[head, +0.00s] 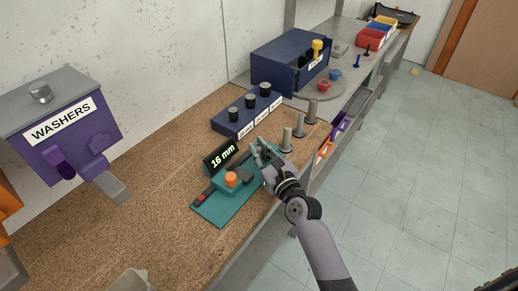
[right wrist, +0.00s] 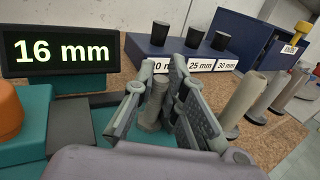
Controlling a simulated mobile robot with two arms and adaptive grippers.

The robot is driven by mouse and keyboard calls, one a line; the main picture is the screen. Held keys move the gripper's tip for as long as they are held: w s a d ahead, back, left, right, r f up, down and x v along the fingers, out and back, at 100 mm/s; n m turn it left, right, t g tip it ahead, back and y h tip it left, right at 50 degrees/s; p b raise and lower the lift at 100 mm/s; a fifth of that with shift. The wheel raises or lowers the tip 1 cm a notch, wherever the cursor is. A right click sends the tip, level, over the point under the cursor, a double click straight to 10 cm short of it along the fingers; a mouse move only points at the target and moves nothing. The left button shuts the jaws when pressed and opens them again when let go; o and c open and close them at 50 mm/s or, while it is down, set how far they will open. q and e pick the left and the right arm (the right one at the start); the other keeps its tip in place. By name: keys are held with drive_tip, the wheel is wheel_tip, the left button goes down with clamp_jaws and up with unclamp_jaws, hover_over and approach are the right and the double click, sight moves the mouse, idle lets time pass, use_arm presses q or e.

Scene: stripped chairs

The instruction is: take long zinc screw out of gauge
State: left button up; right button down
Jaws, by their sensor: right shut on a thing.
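The gauge (head: 222,208) is a teal device on the cork-coloured bench, with an orange knob (head: 231,179) and a display (head: 221,156) that reads 16 mm. My right gripper (head: 262,152) is at the gauge's right end. In the right wrist view its fingers are closed around a grey screw (right wrist: 153,104), which stands roughly upright between them. The fingers hide much of the screw, and I cannot tell whether its lower end still touches the gauge. My left gripper is not in view.
Several grey screws (head: 287,140) stand on the bench just right of my right gripper. Behind is a blue block (head: 232,128) with black knobs and labels for 25 mm and 30 mm. A purple washers dispenser (head: 75,135) stands left. The front-left bench is mostly clear.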

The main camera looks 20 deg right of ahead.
drive_tip(key=shift+s+a, duration=0.15)
idle(0.3)
drive_tip(key=shift+s+a+p, duration=0.45)
drive_tip(key=shift+s+a, duration=0.1)
drive_tip(key=shift+a, duration=0.2)
drive_tip(key=c, duration=1.6)
unclamp_jaws()
drive_tip(key=shift+o, duration=0.2)
drive_tip(key=s+d, duration=0.2)
drive_tip(key=s, duration=0.9)
drive_tip(key=shift+s+d, duration=0.2)
drive_tip(key=shift+s, duration=0.2)
